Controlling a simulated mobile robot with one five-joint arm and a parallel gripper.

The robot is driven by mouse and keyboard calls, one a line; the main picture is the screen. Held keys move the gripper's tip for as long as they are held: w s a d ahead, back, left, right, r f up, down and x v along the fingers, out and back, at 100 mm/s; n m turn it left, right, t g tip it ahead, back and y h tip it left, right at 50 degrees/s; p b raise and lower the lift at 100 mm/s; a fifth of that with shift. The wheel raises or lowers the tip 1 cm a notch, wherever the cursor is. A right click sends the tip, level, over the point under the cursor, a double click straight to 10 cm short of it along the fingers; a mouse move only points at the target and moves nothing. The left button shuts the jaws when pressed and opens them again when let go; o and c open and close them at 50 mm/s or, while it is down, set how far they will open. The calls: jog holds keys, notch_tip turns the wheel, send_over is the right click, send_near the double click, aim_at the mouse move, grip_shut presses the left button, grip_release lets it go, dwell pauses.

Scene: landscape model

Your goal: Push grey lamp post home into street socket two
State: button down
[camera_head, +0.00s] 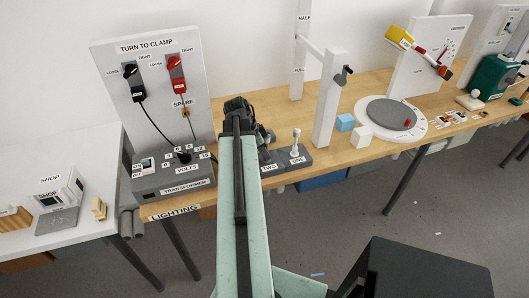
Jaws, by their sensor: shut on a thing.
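My gripper (262,133) is at the far end of my pale green arm, over the left part of the dark street socket block (285,162) on the wooden bench. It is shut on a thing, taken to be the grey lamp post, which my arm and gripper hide. The block's front carries the labels TWO and ONE. Socket two is behind my arm, so how deep the post sits or whether it is upright cannot be told. A pale post (295,143) stands upright at socket ONE, to the right of my gripper.
The transformer box (174,178) and the clamp panel (150,90) stand to the left. A grey turntable (390,113) lies further right.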

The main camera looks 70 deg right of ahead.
jog(key=shift+f+b, duration=0.3)
jog(key=shift+f, duration=0.1)
jog(key=c, duration=1.2)
grip_release()
jog(key=shift+c, duration=0.2)
jog(key=shift+r, duration=0.1)
jog(key=p+v, duration=0.7)
jog(key=shift+r, duration=0.3)
jog(key=shift+w+a, duration=0.1)
